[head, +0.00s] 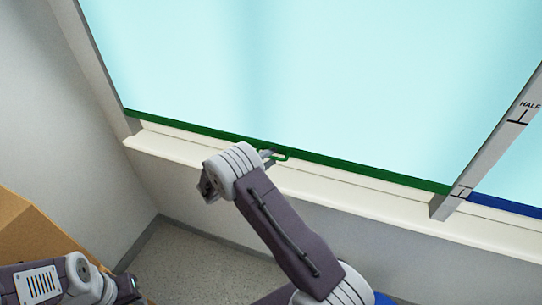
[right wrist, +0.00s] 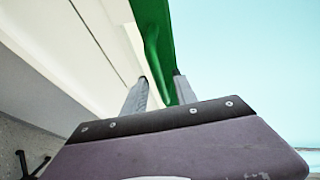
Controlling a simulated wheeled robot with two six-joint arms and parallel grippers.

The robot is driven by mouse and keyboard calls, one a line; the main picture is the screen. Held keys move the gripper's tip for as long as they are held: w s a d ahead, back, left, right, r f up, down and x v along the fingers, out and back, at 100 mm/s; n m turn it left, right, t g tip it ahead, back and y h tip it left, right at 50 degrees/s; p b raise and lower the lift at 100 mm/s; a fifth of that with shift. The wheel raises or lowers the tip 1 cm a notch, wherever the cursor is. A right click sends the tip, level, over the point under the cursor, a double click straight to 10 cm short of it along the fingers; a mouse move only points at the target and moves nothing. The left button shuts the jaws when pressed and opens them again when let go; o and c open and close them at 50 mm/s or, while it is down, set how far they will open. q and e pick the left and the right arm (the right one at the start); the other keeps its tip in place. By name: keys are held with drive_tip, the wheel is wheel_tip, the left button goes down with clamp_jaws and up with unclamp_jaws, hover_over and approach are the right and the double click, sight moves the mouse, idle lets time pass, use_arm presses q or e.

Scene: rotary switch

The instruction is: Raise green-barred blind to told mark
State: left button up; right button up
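The pale cyan blind (head: 290,80) hangs low over the window. Its green bottom bar (head: 370,175) runs just above the cream sill, with a small green handle (head: 284,156) near its middle. My right gripper (head: 268,153) is at this handle. In the right wrist view the two grey fingers of my right gripper (right wrist: 160,92) stand apart, with green of the bar or handle (right wrist: 154,35) showing between them; firm contact is not visible. A grey post (head: 490,150) at the right carries a HALF mark (head: 518,115) and a lower mark (head: 462,193).
A second blind with a blue bar (head: 505,205) is right of the post. The cream sill (head: 330,192) juts out below the bars. A brown box (head: 30,245) stands at the lower left, by the wall. Grey floor (head: 195,265) shows below.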

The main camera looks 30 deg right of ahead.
drive_tip(key=shift+w+d, duration=0.1)
drive_tip(key=shift+d, duration=0.25)
drive_tip(key=shift+w+f, duration=0.15)
clamp_jaws()
idle(1.1)
